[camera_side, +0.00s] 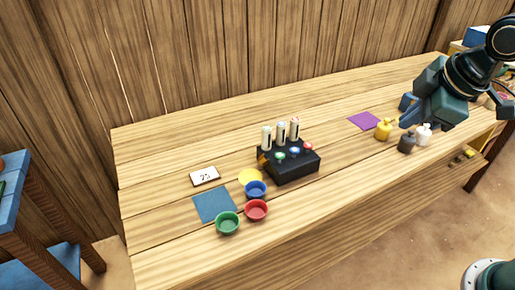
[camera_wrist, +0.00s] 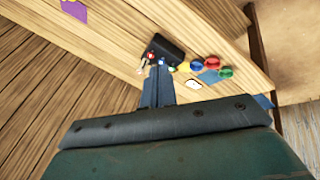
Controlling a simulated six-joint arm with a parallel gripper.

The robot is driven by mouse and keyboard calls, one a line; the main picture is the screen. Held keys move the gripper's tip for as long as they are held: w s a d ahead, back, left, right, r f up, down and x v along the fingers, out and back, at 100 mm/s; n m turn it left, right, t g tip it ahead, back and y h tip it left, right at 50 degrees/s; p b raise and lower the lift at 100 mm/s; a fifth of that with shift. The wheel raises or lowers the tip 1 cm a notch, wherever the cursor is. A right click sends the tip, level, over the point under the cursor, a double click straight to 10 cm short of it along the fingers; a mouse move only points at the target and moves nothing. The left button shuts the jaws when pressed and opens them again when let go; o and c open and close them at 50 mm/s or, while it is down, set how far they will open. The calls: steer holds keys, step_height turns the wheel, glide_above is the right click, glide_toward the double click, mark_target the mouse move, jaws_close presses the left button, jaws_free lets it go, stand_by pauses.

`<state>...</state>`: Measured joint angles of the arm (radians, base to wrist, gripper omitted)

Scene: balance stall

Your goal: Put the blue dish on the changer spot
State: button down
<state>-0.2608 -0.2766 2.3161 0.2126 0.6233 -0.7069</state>
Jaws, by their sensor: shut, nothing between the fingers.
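The blue dish (camera_side: 256,189) stands upright on the table, close to the left of the black changer box (camera_side: 292,168) with its three pale tubes and coloured buttons. It also shows in the wrist view (camera_wrist: 197,65). A flat yellow round spot (camera_side: 249,176) lies just behind the dish, beside the changer; the dish hides part of its near edge. I cannot tell whether they overlap. My gripper (camera_side: 407,120) is shut and empty, raised at the right end of the table, far from the dish. Its fingers (camera_wrist: 159,68) show in the wrist view.
A red dish (camera_side: 256,210) and green dish (camera_side: 228,222) stand in front of the blue dish. A blue mat (camera_side: 212,206) and number card (camera_side: 204,176) lie left. Yellow (camera_side: 383,131), black (camera_side: 406,144) and white (camera_side: 423,135) bottle-like objects and a purple square (camera_side: 363,121) are right.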

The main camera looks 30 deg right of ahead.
steer(key=w+a+f+n+t+h, duration=0.2)
steer(key=w+a+f+n, duration=1.25)
steer(key=a+n, duration=0.2)
steer(key=n+t, duration=0.1)
steer(key=n, duration=0.7)
glide_toward(254, 184)
steer(key=d+v, duration=0.1)
steer(key=v, duration=0.3)
steer(key=shift+a+f+m, duration=0.1)
steer(key=shift+a+m, duration=0.15)
steer(key=shift+a, duration=0.15)
steer(key=shift+f, duration=0.1)
steer(key=shift+x, duration=4.9)
steer(key=shift+w, duration=0.1)
